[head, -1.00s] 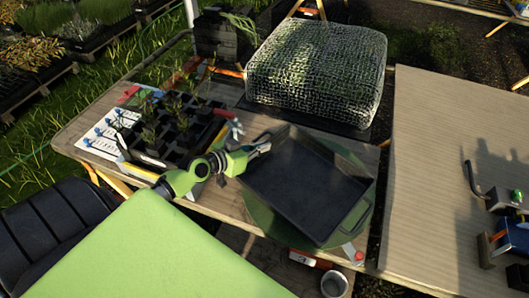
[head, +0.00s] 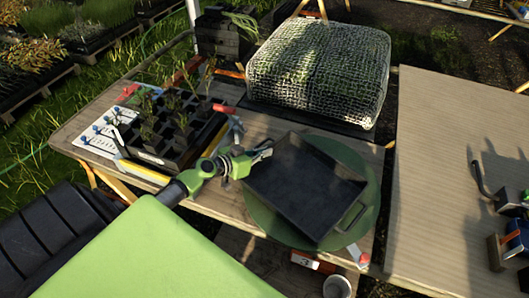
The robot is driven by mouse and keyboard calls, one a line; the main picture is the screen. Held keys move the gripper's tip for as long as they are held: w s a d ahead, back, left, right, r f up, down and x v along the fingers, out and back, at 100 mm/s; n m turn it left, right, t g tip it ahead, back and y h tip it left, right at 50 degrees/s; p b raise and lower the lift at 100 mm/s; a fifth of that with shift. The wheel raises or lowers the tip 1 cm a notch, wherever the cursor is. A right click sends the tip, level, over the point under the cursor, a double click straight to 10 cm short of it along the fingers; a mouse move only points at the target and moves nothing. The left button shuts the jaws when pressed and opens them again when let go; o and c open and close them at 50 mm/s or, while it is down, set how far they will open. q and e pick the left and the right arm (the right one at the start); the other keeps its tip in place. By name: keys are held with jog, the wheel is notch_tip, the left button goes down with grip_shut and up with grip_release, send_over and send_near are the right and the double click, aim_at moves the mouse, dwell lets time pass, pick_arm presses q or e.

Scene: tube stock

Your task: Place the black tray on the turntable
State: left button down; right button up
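The black tray (head: 303,188) is a shallow rectangular pan with a handle at its lower right end. It lies over the green round turntable (head: 364,207), whose rim shows on the right, at the top and at the lower left. I cannot tell whether the tray touches the disc or is slightly above it. My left gripper (head: 265,153) is at the tray's upper left end and appears shut on it there; the fingertips are small and partly hidden. My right gripper is not in view.
A black seedling tray (head: 180,155) stands left of my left gripper, beside a white label sheet (head: 97,138). A net-covered block (head: 318,70) stands behind the turntable. A red-and-white object (head: 358,255) lies at the front edge. Another table (head: 440,160) is at the right.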

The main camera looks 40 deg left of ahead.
pick_arm(q)
jog(key=c, duration=2.3)
grip_release()
jog(key=shift+s, duration=0.1)
jog(key=shift+b+v, duration=1)
jog(key=shift+v, duration=4.95)
jog(key=shift+r, duration=0.1)
